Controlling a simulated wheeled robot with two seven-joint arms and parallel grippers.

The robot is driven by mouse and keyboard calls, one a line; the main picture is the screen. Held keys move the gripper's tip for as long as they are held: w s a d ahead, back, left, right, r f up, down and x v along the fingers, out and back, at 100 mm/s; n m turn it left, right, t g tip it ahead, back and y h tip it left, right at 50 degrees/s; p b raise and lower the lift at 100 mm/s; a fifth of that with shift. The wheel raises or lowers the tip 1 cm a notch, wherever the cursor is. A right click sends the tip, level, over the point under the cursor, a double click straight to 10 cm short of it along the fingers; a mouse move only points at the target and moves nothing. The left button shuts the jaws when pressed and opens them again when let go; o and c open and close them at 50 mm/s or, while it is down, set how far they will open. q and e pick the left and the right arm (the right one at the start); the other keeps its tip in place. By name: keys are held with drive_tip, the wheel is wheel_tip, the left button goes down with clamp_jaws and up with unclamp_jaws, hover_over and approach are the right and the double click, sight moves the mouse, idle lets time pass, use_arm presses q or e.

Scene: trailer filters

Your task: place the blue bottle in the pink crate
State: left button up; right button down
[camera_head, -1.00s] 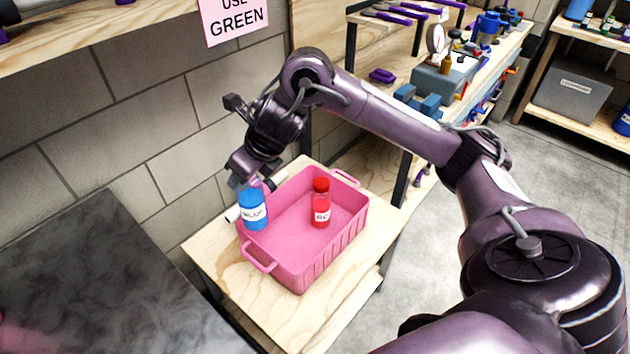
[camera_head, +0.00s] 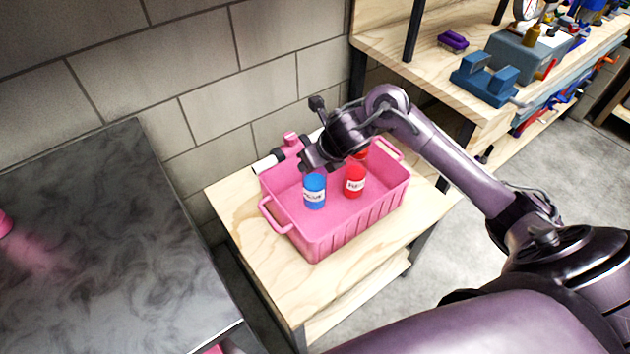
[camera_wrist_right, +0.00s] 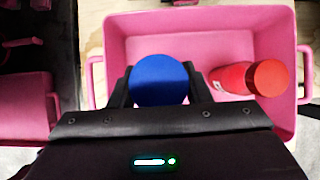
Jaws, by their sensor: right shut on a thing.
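The blue bottle (camera_head: 314,192) is upright with a white label, inside the outline of the pink crate (camera_head: 335,238). My right gripper (camera_head: 316,170) is shut on its top from above. In the right wrist view the bottle's round blue top (camera_wrist_right: 160,80) sits between the fingers, over the left part of the crate (camera_wrist_right: 205,22). I cannot tell whether the bottle touches the crate floor. A red bottle (camera_head: 355,184) stands in the crate to the right of the blue one. My left gripper is not in view.
The crate stands on a small wooden table (camera_head: 245,205) against a block wall. A dark table (camera_head: 110,260) is at the left. A white tube-like thing (camera_head: 265,164) and a pink thing (camera_head: 291,139) are behind the crate. A workbench (camera_head: 440,75) is at the back right.

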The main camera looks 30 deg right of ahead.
sight(314, 177)
drive_tip(key=shift+f, duration=0.8)
wheel_tip(314, 177, down, 4)
drive_tip(key=shift+r+b, duration=0.2)
drive_tip(key=shift+b, duration=0.55)
drive_tip(key=shift+f, duration=0.3)
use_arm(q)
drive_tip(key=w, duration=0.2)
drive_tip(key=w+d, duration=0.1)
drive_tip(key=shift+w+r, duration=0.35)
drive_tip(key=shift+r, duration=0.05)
use_arm(e)
drive_tip(key=shift+f, duration=0.1)
drive_tip(key=c, duration=0.7)
unclamp_jaws()
drive_tip(key=shift+c, duration=0.2)
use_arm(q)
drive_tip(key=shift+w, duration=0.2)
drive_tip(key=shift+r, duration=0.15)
